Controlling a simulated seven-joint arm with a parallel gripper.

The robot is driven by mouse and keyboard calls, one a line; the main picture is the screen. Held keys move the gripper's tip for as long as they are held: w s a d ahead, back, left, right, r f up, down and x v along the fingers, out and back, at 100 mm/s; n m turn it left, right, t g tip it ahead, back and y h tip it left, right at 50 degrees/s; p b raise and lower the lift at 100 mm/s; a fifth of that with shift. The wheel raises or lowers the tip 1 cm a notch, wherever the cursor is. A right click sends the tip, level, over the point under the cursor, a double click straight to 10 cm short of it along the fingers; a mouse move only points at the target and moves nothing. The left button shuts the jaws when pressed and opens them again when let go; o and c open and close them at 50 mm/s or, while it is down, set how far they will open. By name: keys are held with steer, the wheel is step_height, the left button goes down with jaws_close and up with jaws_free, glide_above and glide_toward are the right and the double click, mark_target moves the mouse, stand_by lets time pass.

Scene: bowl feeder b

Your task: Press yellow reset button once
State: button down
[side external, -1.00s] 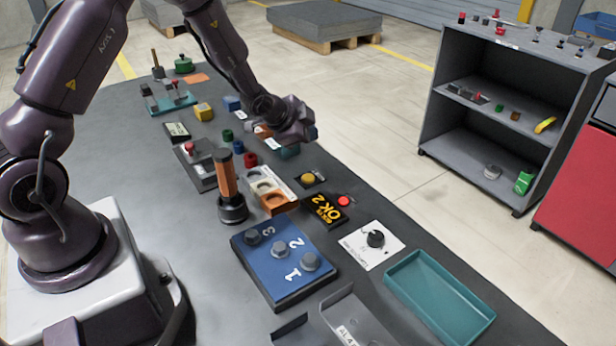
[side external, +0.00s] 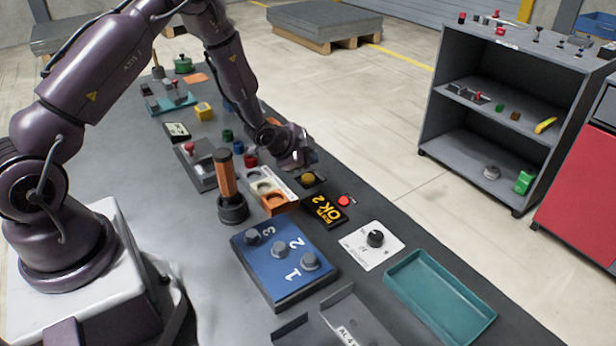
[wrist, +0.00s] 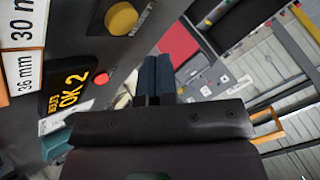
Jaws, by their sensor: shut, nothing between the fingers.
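The yellow reset button (side external: 308,178) is a round cap on a small dark box near the right edge of the table in the side view. It also shows in the wrist view (wrist: 121,18) at the top, left of the fingers. My gripper (side external: 303,162) is just behind the button in the side view, close to it; I cannot tell whether it touches. In the wrist view its two dark fingers (wrist: 158,72) are together with nothing between them, and the button lies apart from them to the upper left.
A black "OK 2" display (side external: 325,210) and a red button (side external: 344,200) sit just in front of the yellow button. A gauge block with round recesses (side external: 270,188) is to its left. A blue numbered block (side external: 283,262) and a teal tray (side external: 440,292) are nearer.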

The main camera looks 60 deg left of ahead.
mark_target(309, 179)
steer(key=shift+f, duration=1.1)
stand_by(1.2)
steer(key=shift+f, duration=0.4)
steer(key=shift+f, duration=0.45)
stand_by(0.8)
steer(key=shift+r, duration=0.85)
steer(key=shift+r, duration=2.5)
steer(key=shift+r, duration=0.1)
